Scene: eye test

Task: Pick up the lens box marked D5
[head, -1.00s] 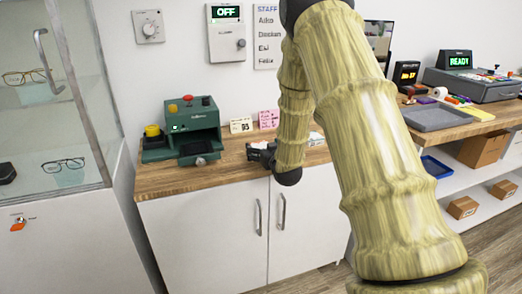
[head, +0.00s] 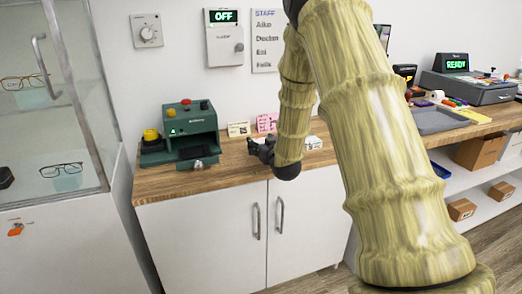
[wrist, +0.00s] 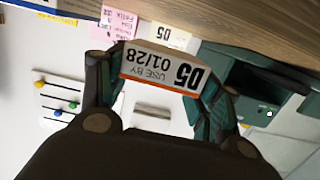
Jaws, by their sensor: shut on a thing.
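My gripper (wrist: 162,80) is shut on a small white lens box (wrist: 163,70) with an orange stripe, seen in the wrist view. Its label is upside down there and reads "USE BY 01/28" with a mark like D5 or 05. The fingers press on its two ends. In the head view my gripper (head: 262,149) is close above the wooden counter (head: 225,172), and the held box cannot be made out. Whether the box is clear of the counter is hard to tell.
A green machine (head: 188,125) stands on the counter to the left. A cream card (head: 238,129) and a pink card (head: 267,123) stand behind my gripper. A white item (head: 313,143) lies right of my forearm. A glass cabinet (head: 60,100) stands far left.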

